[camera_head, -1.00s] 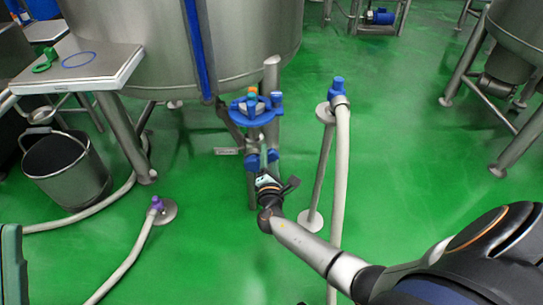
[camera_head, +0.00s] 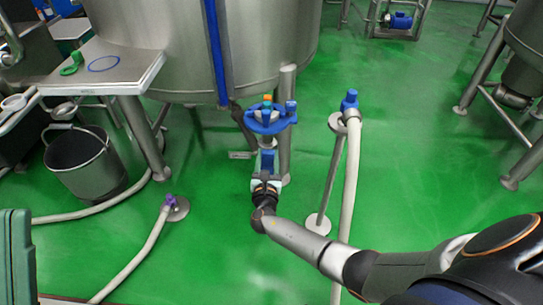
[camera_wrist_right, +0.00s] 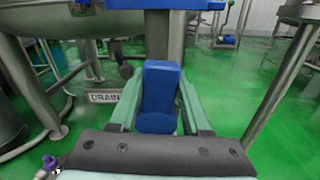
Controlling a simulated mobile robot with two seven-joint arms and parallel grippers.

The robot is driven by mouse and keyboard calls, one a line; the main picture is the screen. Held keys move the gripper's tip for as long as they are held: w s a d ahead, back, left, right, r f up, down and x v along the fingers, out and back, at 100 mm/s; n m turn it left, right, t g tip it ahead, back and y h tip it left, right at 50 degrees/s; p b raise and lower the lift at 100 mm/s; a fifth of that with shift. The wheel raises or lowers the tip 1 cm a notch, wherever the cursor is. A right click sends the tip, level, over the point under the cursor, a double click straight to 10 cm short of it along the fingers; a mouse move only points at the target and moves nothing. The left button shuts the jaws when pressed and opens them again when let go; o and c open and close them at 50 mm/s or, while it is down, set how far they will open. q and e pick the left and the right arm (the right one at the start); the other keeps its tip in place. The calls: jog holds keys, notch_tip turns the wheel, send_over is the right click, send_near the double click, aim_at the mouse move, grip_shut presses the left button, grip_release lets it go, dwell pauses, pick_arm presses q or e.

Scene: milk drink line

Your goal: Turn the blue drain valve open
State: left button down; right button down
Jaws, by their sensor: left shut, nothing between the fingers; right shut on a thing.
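The blue drain valve handle (camera_head: 267,160) is below the tank outlet, under a blue multi-armed fitting (camera_head: 268,120). In the right wrist view the handle (camera_wrist_right: 160,95) is an upright blue block between the two pale green fingers. My right gripper (camera_head: 266,178) is shut on it from the front. A small DRAIN sign (camera_wrist_right: 104,96) is left of the handle in the wrist view. The valve body behind the handle is largely hidden.
A steel tank (camera_head: 180,50) stands behind the valve. A hose stand (camera_head: 330,180) with a blue-tipped pale hose (camera_head: 351,150) is close on the right. A bucket (camera_head: 88,170) and purple-tipped hose (camera_head: 145,235) are left. Green floor lies open between.

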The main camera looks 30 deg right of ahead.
pick_arm(q)
jog(key=shift+r, duration=0.1)
pick_arm(e)
jog(key=shift+w+a+r+n, duration=0.1)
jog(key=shift+w+a+n, duration=0.1)
jog(key=shift+n, duration=0.2)
jog(key=shift+c, duration=1.8)
grip_release()
jog(key=shift+a, duration=0.1)
jog(key=shift+s, duration=0.15)
pick_arm(q)
notch_tip(320, 180, up, 4)
jog(key=p, duration=0.3)
jog(key=shift+s+a+f+m+p, duration=0.1)
jog(key=shift+a+f+m+p, duration=0.1)
jog(key=shift+m+p, duration=0.15)
pick_arm(e)
jog(key=v, duration=1.2)
jog(key=shift+a, duration=0.15)
